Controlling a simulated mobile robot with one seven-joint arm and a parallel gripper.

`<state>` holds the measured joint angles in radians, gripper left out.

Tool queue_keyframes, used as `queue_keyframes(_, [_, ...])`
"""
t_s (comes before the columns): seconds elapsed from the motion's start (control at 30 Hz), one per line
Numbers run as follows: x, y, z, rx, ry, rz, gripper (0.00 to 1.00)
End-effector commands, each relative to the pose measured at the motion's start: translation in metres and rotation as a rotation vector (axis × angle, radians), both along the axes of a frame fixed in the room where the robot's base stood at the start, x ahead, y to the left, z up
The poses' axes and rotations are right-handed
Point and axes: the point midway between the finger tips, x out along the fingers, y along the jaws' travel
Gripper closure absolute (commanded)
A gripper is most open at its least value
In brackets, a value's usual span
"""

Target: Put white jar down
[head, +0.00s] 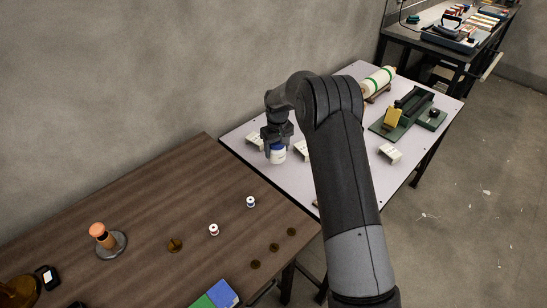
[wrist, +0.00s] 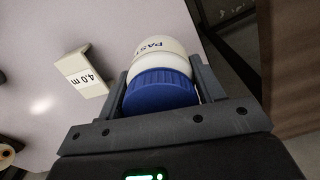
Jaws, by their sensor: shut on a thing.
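The white jar (head: 278,157) with a blue lid is at the left part of the light grey table in the head view. My gripper (head: 276,142) is shut on it from above, around the lid. In the wrist view the jar (wrist: 160,52) lies between the two fingers of my gripper (wrist: 162,85), with part of a dark label reading "PAST" on its white body. I cannot tell whether the jar's base touches the table.
The light grey table (head: 310,192) holds white label stands (head: 390,152), a green device (head: 392,125) and a cream roll (head: 378,80). A brown wooden table (head: 150,215) adjoins at the left, with small spools (head: 213,229).

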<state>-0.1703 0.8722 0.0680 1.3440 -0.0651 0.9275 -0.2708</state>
Motion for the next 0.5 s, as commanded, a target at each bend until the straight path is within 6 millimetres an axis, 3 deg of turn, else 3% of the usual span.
queue_keyframes(0.27, [0.005,0.013,-0.015,-0.001,0.001,-0.001,0.74])
queue_keyframes(0.5, [0.005,0.013,-0.046,0.001,-0.001,0.000,0.74])
